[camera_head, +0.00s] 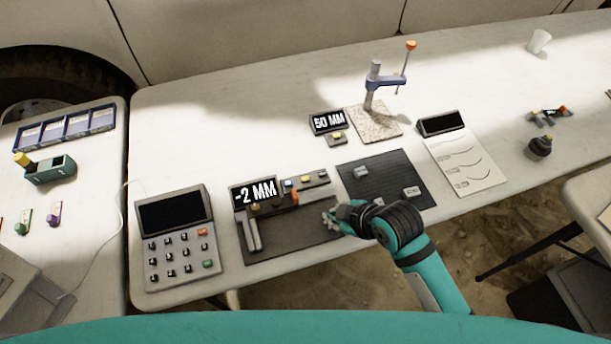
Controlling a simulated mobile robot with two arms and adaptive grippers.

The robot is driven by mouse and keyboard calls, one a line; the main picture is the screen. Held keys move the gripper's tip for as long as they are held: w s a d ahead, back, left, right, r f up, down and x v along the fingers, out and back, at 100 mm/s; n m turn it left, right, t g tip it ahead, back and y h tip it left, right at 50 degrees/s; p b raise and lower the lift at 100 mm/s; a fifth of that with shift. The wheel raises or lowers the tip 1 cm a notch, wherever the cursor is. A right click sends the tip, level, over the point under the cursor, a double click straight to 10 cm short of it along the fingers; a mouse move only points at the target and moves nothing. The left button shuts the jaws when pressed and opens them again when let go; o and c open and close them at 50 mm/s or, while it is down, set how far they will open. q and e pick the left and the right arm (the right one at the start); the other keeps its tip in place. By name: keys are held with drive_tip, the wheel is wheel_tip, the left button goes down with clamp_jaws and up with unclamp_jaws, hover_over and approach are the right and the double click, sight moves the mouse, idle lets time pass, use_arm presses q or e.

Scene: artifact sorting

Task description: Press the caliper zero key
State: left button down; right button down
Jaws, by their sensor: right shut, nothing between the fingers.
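The caliper (252,232) lies on a dark mat (298,240) on the white table. Its display (254,192) reads "-2 MM". My right gripper (330,223) is shut and empty, low over the right end of the mat, to the right of the caliper jaws and below the key strip. My left gripper is out of view.
A calculator-like keypad (178,248) stands at the left. A dark mat with small labelled blocks (412,191) lies right of the gripper. Behind are a "50 MM" display (328,121) and a gauge stand (372,88) on a stone plate. A paper sheet (468,168) lies farther right.

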drive_tip(key=w+a+r+n, duration=0.1)
drive_tip(key=w+a+n, duration=0.1)
drive_tip(key=n, duration=0.1)
drive_tip(key=w+a+r+n+y, duration=0.1)
drive_tip(key=w+a+r+n, duration=0.1)
drive_tip(key=n, duration=0.2)
drive_tip(key=w+a+r+n+y, duration=0.1)
drive_tip(key=w+a+r+n, duration=0.1)
drive_tip(key=n, duration=0.2)
drive_tip(key=shift+w+a, duration=0.15)
drive_tip(key=shift+a, duration=0.25)
drive_tip(key=w+r+n, duration=0.4)
drive_tip(key=w+n, duration=0.3)
drive_tip(key=n, duration=0.5)
drive_tip(key=shift+d+y+p, duration=0.2)
drive_tip(key=shift+y+p, duration=0.2)
drive_tip(key=shift+f, duration=0.2)
drive_tip(key=b, duration=0.7)
hover_over(307, 176)
wheel_tip(307, 176, down, 8)
drive_tip(key=shift+r, duration=0.2)
drive_tip(key=shift+f, duration=0.45)
